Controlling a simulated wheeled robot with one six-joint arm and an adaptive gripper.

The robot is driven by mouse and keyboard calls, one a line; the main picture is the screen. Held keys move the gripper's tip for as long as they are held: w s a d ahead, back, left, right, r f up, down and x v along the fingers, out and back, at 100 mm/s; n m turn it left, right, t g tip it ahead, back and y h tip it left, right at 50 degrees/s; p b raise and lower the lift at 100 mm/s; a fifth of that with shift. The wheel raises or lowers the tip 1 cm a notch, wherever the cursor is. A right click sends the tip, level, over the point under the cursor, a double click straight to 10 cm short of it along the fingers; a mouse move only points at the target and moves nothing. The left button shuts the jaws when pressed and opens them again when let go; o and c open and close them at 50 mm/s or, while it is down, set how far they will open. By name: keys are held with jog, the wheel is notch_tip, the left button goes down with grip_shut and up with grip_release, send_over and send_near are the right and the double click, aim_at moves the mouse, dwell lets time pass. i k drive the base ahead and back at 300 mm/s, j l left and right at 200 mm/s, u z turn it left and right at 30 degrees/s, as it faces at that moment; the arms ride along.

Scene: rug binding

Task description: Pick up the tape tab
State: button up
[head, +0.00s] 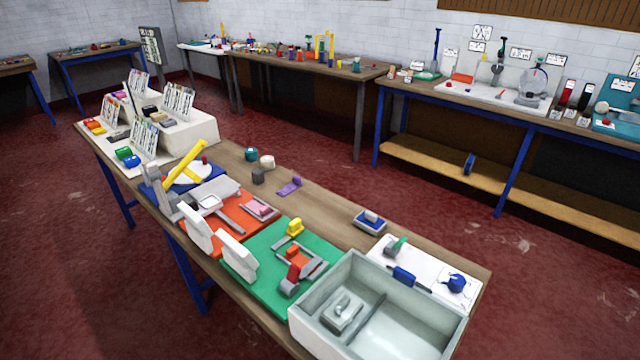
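No thing is clearly marked as the tape tab, and I cannot tell for sure which it is. A small purple piece (290,186), with a flat strip and a raised end, lies on the bare wood of the long table (335,205). A yellow piece (294,227) with a grey part beside it sits on the green board (265,262). A pink piece (260,208) sits in a grey holder on the red board (228,232). My gripper is not in view.
A pale divided bin (437,348) stands at the table's near end, beside a white board (425,265) with blue and green tools. A dark grey block (258,177), teal roll (251,155) and cream roll (267,162) stand near the purple piece.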

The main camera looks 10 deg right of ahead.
aim_at(290, 185)
jog(key=i+j+z, duration=0.15)
jog(key=j+z, duration=0.55)
jog(key=i+j, duration=0.05)
